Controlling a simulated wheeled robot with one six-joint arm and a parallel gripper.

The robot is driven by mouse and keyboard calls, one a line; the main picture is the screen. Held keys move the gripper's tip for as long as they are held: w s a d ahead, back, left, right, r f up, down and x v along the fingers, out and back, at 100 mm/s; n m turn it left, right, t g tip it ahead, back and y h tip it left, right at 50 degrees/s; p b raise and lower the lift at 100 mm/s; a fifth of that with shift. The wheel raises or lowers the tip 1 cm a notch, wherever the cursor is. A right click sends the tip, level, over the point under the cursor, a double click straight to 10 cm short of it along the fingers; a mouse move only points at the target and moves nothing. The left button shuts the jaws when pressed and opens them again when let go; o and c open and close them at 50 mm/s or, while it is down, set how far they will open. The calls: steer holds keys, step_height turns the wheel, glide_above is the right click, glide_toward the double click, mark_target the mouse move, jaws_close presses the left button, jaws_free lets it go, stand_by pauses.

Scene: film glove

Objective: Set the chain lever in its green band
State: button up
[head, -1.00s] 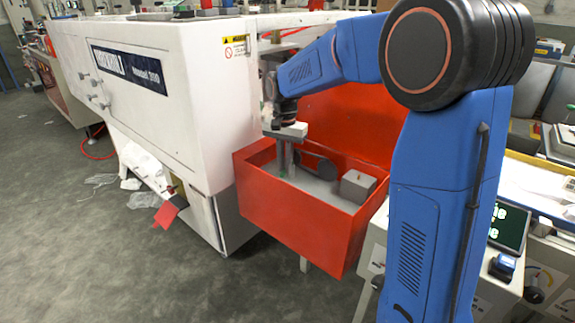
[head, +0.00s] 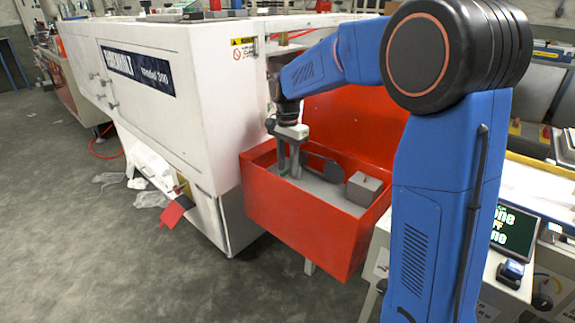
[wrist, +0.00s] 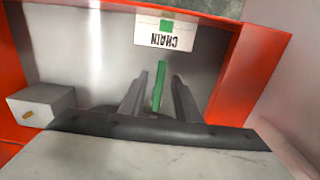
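My gripper (head: 290,168) points down into the left part of a red open-topped box (head: 300,233). In the wrist view its two grey fingers (wrist: 159,92) stand apart, one on each side of an upright green strip (wrist: 159,86), with a gap on both sides. I cannot tell whether this strip is the band or part of the lever. A white label reading CHAIN (wrist: 165,34), upside down, with a green square, lies just beyond it. A dark round-ended piece (head: 333,171) is right of the fingers in the head view; the chain lever itself is not clearly made out.
A grey block (head: 364,188) stands in the box to the right; it also shows in the wrist view (wrist: 40,106). The red box walls surround the gripper. A white machine (head: 200,115) stands close on the left. A screen (head: 515,229) is at the right.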

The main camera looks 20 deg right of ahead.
mark_target(288, 170)
step_height(288, 170, up, 17)
steer(key=shift+r, duration=0.2)
stand_by(0.6)
